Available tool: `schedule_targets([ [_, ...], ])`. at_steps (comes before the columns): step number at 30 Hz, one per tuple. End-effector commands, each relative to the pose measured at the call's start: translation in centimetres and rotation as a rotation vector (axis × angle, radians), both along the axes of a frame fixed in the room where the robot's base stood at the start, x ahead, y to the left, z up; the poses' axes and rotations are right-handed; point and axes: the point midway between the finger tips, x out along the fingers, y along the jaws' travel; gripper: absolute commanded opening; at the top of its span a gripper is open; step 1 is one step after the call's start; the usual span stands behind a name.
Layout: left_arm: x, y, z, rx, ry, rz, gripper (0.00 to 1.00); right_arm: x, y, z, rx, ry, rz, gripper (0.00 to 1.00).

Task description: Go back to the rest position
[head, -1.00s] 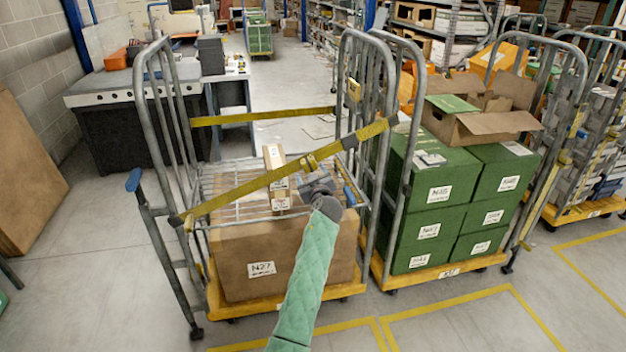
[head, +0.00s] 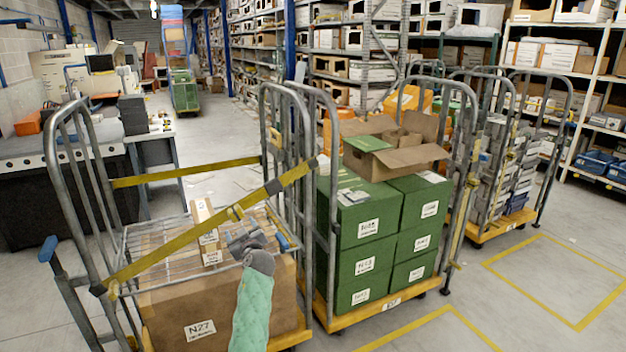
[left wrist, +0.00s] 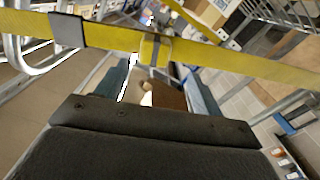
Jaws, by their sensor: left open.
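My left gripper (head: 243,241) is at the end of my green-sleeved arm, over the wire shelf of the near roll cage (head: 78,130). It is just below the yellow strap (head: 150,257) that runs slantwise across the cage's front. In the left wrist view the two blue-grey fingers (left wrist: 160,78) are apart with nothing held between them. The strap (left wrist: 235,62) and its buckle (left wrist: 154,50) cross in front of the fingertips there; I cannot tell whether they touch. My right gripper is not in view.
A small carton (head: 203,218) stands on the wire shelf (head: 150,232), above a large carton (head: 185,305). A second cage with green boxes (head: 365,222) stands close on the right. A workbench (head: 60,150) is behind on the left. Open floor (head: 520,330) lies right.

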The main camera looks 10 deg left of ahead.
Motion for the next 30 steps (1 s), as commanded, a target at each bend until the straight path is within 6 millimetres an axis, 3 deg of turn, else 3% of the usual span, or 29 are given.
schedule_targets([
  [5,-0.2,0.2,-0.5,0.118,0.112,0.012,0.67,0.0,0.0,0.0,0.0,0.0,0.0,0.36],
  [10,-0.1,-0.1,-2.4,0.184,0.274,-0.023,0.67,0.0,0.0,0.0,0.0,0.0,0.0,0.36],
  [18,0.3,-4.5,-6.1,0.235,0.503,-0.22,0.67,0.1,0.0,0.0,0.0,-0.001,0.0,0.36],
  [23,-1.7,-7.7,-12.3,0.252,0.643,-0.378,0.67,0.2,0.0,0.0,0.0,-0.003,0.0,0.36],
  [30,-8.0,-11.8,-23.4,0.236,0.821,-0.581,0.67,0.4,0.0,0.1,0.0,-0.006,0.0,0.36],
])
